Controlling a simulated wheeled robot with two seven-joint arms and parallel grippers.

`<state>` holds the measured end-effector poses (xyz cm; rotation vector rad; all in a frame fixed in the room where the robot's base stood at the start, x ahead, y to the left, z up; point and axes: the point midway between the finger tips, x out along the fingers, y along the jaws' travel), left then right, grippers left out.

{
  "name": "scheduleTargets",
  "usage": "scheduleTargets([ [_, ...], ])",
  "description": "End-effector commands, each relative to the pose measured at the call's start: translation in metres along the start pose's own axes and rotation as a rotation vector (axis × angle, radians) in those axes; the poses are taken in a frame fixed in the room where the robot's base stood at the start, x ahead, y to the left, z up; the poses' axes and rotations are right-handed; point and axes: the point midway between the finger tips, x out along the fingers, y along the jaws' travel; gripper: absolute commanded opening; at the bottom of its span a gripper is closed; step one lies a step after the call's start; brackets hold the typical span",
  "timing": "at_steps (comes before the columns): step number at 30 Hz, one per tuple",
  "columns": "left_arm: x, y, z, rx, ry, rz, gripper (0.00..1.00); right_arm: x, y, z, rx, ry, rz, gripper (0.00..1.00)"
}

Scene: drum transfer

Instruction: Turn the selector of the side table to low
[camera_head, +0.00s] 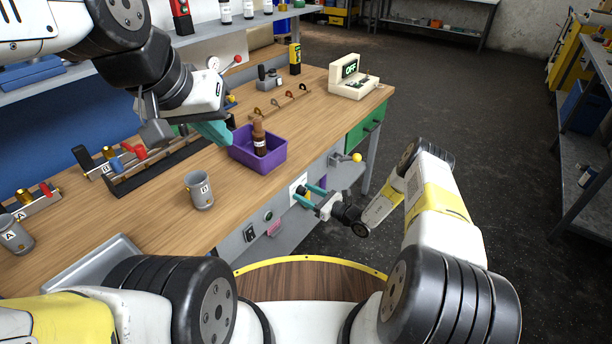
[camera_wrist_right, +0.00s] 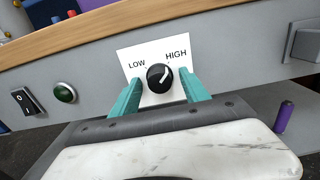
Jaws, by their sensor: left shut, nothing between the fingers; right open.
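The selector is a round black knob (camera_wrist_right: 160,78) on a white plate (camera_wrist_right: 125,54) marked LOW at left and HIGH at right, on the front panel of the bench. Its white pointer line tilts up and right, toward HIGH. My right gripper (camera_wrist_right: 161,83) is open, with one teal finger on each side of the knob; I cannot tell whether they touch it. In the head view my right gripper (camera_head: 305,194) is at the panel, where the plate (camera_head: 298,184) partly shows. My left gripper (camera_head: 214,132) is shut and empty above the bench, near the purple bin.
The panel also has a rocker switch (camera_wrist_right: 24,101), a green button (camera_wrist_right: 65,93) and a yellow-knobbed lever (camera_head: 356,158). On the bench stand a purple bin (camera_head: 269,162) with a brown bottle (camera_head: 259,139), a grey mug (camera_head: 198,192) and a box reading OFF (camera_head: 352,86).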

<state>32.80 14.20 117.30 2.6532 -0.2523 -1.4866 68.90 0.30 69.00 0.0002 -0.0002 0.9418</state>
Motion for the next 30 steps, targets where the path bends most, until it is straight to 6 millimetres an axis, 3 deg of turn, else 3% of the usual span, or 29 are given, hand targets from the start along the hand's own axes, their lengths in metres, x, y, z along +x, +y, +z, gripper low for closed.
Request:
scheduleTargets([
  [1, 0.0, 0.0, 0.0, 0.0, 0.0, 0.0, 0.0, -0.0001, 0.0, 0.0, 0.0, 0.0, 0.0, 0.48],
  [6, 0.0, 0.0, 0.0, 0.0, 0.0, 0.0, 0.0, -0.0002, 0.0001, 0.0001, 0.0, 0.0, 0.0, 0.14],
  [9, 0.0, 0.0, 0.0, 0.0, 0.0, 0.0, 0.0, -0.0003, 0.0001, 0.0, 0.0, 0.0, 0.001, 0.0],
  [20, 0.0, 0.0, 0.0, 0.0, 0.0, 0.0, 0.0, -0.0004, 0.0, 0.0, -0.054, 0.0, 0.001, 0.0],
  [30, 0.0, 0.0, 0.0, 0.0, 0.0, 0.0, 0.0, -0.001, -0.001, 0.0001, -0.296, -0.001, -0.002, 0.0],
])
